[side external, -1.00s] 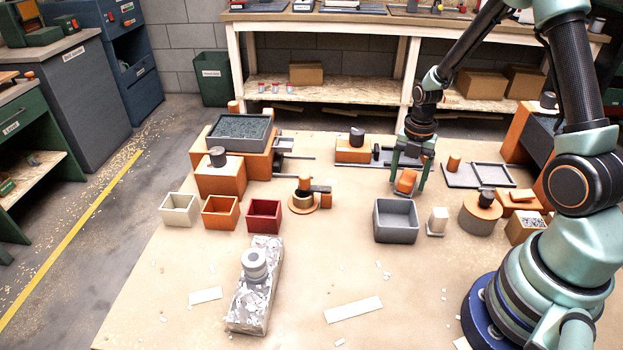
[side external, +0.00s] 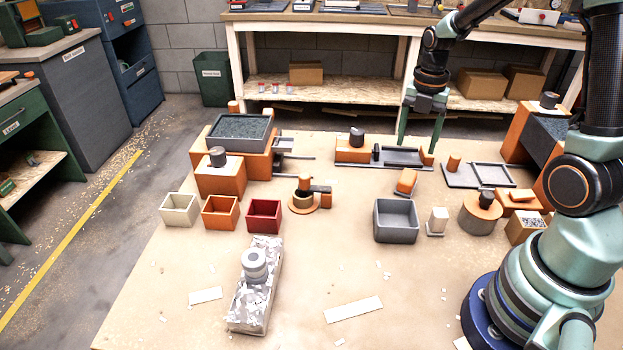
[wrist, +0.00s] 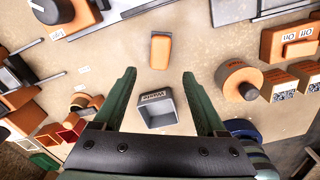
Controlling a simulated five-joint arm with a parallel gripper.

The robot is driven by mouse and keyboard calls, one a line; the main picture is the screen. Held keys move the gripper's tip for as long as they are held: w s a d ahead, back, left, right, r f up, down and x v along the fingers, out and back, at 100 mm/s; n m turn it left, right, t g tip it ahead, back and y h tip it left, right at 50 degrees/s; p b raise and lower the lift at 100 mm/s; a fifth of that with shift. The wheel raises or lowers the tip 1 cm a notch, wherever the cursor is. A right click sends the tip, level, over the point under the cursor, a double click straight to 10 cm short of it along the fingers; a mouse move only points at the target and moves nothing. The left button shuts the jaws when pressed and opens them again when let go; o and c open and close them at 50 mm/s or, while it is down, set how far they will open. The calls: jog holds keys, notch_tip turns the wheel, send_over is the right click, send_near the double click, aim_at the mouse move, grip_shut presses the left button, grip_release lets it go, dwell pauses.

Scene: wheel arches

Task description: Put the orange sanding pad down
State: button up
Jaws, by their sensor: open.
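My gripper (side external: 420,143) is open and empty, raised above and behind the pad in the side view. In the wrist view my gripper (wrist: 158,76) shows its two green fingers spread wide with nothing between their tips.
The grey bin (side external: 396,235) stands in front of the pad; its label reads "Waste" in the wrist view. A small pale block (side external: 438,220) stands right of it. An orange-and-grey fixture (side external: 356,154) and a flat grey frame (side external: 478,176) lie behind.

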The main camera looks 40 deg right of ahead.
jog(key=s+a+r+m+t, duration=0.2)
jog(key=a+r+m, duration=0.4)
jog(key=m, duration=0.5)
jog(key=s+a+r+m+t, duration=0.3)
jog(key=a+r+m, duration=0.4)
jog(key=m, duration=0.4)
jog(key=shift+s+a+r+t, duration=0.15)
jog(key=shift+s+a+t, duration=0.15)
jog(key=shift+s+a, duration=0.45)
